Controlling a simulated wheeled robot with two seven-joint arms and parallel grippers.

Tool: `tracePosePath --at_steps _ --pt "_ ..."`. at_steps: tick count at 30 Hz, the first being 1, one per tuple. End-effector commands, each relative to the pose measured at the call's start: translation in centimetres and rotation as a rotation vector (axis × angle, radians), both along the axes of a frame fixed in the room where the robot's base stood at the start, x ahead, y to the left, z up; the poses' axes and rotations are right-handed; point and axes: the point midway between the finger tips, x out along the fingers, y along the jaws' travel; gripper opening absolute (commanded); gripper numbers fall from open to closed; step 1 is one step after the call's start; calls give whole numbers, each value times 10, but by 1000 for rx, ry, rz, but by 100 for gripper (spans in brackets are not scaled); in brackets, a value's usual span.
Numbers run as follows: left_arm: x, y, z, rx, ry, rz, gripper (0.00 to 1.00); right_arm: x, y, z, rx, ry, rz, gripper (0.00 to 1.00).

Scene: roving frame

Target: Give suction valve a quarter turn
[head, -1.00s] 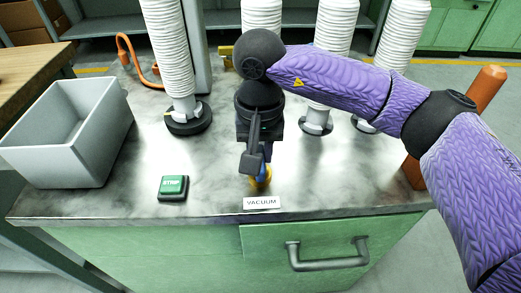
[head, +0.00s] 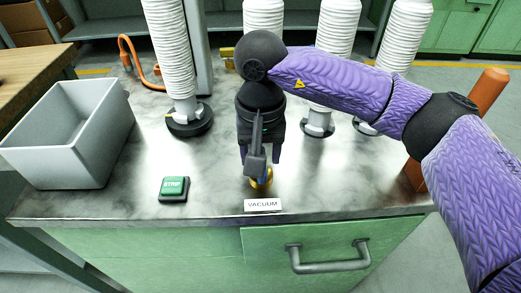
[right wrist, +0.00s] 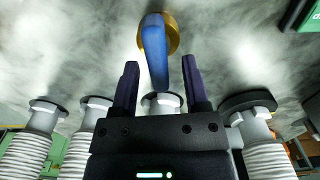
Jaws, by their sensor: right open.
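The suction valve (head: 262,183) has a brass-yellow base and stands near the counter's front edge, just behind a white VACUUM label (head: 263,204). In the right wrist view its blue lever (right wrist: 155,55) runs from the brass base (right wrist: 172,32) down toward my gripper. My right gripper (right wrist: 160,75) is open, with the lever's near end between its two dark purple fingers and a gap on each side. In the head view my right gripper (head: 259,160) points down over the valve and hides most of the lever. My left gripper is not in view.
A green push button (head: 174,189) sits left of the valve, and an open grey bin (head: 100,139) stands at the counter's left. Several white ribbed hoses (head: 172,55) rise from black bases behind. An orange post (head: 488,90) stands at the right. The front counter surface is mostly clear.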

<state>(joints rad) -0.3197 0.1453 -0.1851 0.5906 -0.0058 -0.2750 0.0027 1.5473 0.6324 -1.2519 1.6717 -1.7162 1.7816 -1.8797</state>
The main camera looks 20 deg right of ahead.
Motion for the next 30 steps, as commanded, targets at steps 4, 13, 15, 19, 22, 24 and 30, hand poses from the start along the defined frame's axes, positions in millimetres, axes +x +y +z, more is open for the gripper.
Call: tracePosePath --at_steps 4,13,15,19,22,24,30 --pt "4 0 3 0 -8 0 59 0 0 8 0 -2 -1 59" --pt "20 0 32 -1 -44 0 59 0 0 84 0 -4 0 59" --pt "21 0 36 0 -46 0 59 0 0 94 0 -4 0 59" --pt "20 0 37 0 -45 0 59 0 0 100 0 0 1 59" --pt "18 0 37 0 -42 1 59 0 0 100 0 1 1 59" --pt "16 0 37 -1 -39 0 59 0 0 99 0 1 1 59" --pt "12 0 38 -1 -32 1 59 0 0 99 0 1 0 59"
